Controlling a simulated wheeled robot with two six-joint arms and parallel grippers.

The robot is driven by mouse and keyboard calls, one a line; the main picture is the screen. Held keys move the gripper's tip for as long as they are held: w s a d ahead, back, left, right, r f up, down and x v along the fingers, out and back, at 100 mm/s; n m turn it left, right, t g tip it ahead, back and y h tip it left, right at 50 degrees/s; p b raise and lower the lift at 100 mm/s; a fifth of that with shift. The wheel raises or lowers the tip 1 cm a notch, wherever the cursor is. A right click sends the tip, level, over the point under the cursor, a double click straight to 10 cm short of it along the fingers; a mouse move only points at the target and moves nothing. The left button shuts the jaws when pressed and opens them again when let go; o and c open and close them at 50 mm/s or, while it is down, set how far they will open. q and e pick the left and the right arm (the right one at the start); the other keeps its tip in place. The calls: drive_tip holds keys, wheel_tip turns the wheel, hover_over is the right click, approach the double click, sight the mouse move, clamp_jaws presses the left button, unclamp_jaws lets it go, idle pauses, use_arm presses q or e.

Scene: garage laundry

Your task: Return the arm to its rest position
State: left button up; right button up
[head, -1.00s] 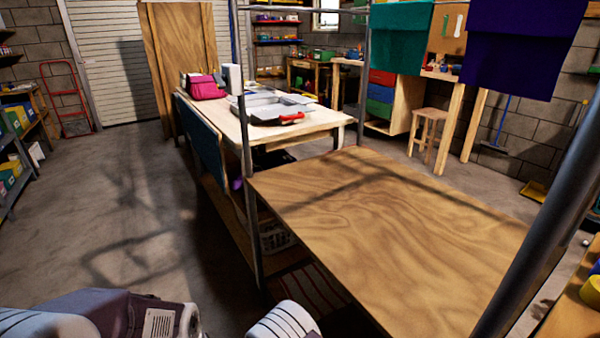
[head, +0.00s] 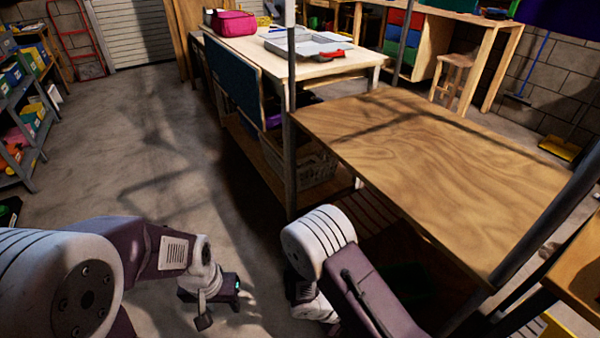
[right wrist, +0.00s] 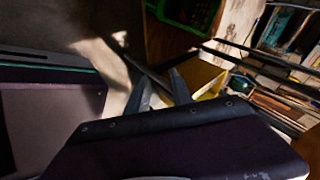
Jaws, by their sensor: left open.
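My left arm comes in from the left in the head view, bent, with its white and dark links over the floor. My left gripper (head: 208,302) hangs low above the bare concrete, open, with nothing between its fingers. My right arm (head: 365,290) stands at the lower middle, beside the front corner of the wooden table; its gripper cannot be made out there. In the right wrist view my right gripper (right wrist: 160,82) shows two dark fingers apart with nothing held between them.
The wooden table (head: 430,150) with metal posts stands close at the right. A wire basket (head: 300,168) sits on a low shelf. A pale worktable (head: 315,66) is behind. A shelf rack (head: 35,140) is at left. The floor (head: 130,150) between is clear.

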wheel_tip(320, 180, up, 51)
drive_tip(key=s+n+y+p, duration=0.1)
drive_tip(key=n+y+p, duration=0.3)
drive_tip(key=n+p, duration=1)
drive_tip(key=s+d+n+y+p, duration=0.1)
drive_tip(key=n+y+p, duration=0.3)
drive_tip(key=n+p, duration=1)
drive_tip(key=s+p, duration=0.1)
drive_tip(key=p, duration=0.6)
drive_tip(key=shift+f, duration=0.15)
drive_tip(key=shift+d, duration=0.1)
